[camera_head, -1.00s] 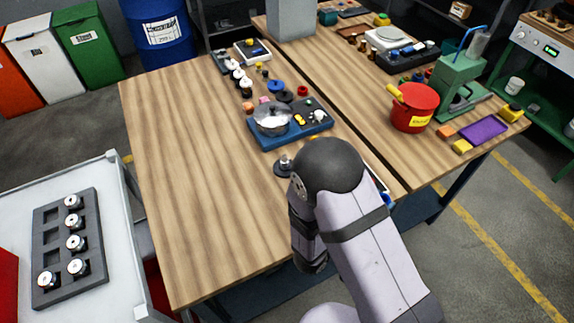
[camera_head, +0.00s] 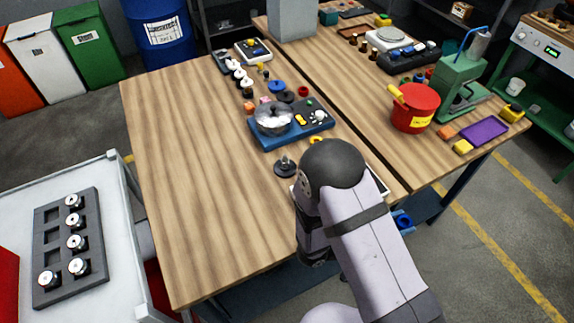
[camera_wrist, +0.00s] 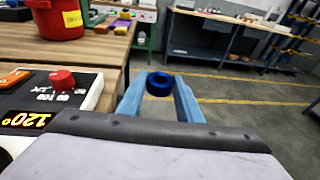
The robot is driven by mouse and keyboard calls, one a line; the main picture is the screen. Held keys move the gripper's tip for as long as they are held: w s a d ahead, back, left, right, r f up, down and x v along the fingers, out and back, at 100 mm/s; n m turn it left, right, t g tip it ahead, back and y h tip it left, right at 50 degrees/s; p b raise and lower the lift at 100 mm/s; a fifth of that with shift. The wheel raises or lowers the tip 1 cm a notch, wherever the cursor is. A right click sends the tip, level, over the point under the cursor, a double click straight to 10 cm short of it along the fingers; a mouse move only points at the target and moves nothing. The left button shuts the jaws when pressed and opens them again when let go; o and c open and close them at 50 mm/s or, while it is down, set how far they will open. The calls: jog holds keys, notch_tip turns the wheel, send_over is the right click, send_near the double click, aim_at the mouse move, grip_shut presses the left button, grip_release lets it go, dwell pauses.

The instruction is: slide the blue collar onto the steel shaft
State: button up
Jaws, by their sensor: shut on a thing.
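The blue collar (camera_wrist: 159,84) is a short ring held between the tips of my gripper's two blue fingers (camera_wrist: 160,88) in the wrist view. My gripper is shut on it, and its hole is partly visible. In the head view the blue collar (camera_head: 403,221) shows just off the right front edge of the wooden table, beside my arm. A short silver post on a dark round base (camera_head: 285,167) stands on the table left of my arm. It may be the steel shaft, but I cannot tell for sure. My arm hides part of the table there.
A white-edged device with a red knob and a "120°" display (camera_wrist: 62,95) lies close left of my gripper. A red pot (camera_head: 415,108) is on the right table.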

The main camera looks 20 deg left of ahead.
jog(key=w+a+r+n+y, duration=0.1)
jog(key=w+a, duration=0.2)
jog(key=a, duration=0.2)
jog(key=w+a+r+n+t+y, duration=0.1)
jog(key=w+a, duration=0.1)
jog(key=a, duration=0.4)
jog(key=w+a+r+t, duration=0.1)
jog(key=w+a, duration=0.2)
jog(key=a, duration=0.2)
jog(key=shift+w+a+r+n+y, duration=0.15)
jog(key=shift+w+n+y, duration=0.15)
jog(key=shift+n+y, duration=0.1)
jog(key=a+r+n+t+y+b, duration=0.1)
jog(key=a+r, duration=0.2)
jog(key=a, duration=0.6)
jog(key=w+a+r+n+t+y+b, duration=0.1)
jog(key=a+r+n+y+b, duration=0.1)
jog(key=a, duration=0.7)
jog(key=shift+w+a+r+t+y, duration=0.2)
jog(key=shift+a+r+t+y, duration=0.1)
jog(key=shift+a+r+t, duration=0.15)
jog(key=shift+f+b, duration=0.15)
jog(key=shift+b, duration=0.15)
jog(key=shift+f+b, duration=1.45)
jog(key=shift+f, duration=0.8)
jog(key=shift+f+b, duration=1)
jog(key=shift+f, duration=0.2)
